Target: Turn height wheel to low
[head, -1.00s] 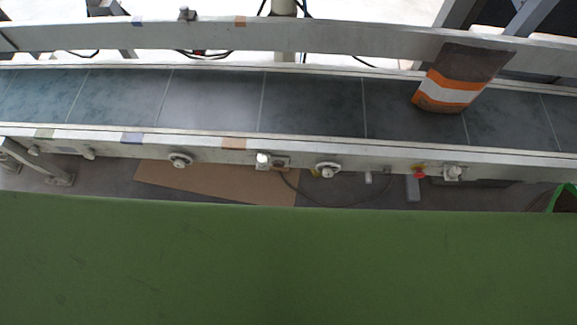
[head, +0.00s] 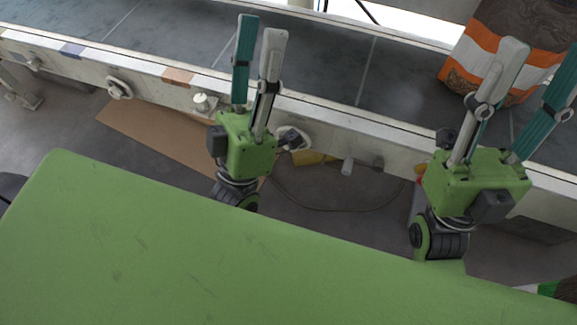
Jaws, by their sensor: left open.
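Round hand wheels sit on the front rail of the conveyor. One pale wheel (head: 120,88) is at the left, in plain view. Another wheel (head: 296,139) is partly hidden behind my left gripper (head: 261,27). I cannot tell which is the height wheel, and no marks for low are readable. My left gripper is open and empty, fingers pointing up in front of the rail and belt. My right gripper (head: 541,62) is open and empty at the right, its fingers overlapping the view of the bag. Neither visibly holds a wheel.
A brown, orange and white bag (head: 480,48) stands on the grey conveyor belt (head: 330,65). A white knob (head: 205,103) sits on the front rail (head: 150,75). A brown sheet (head: 150,130) lies on the floor, with a cable nearby.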

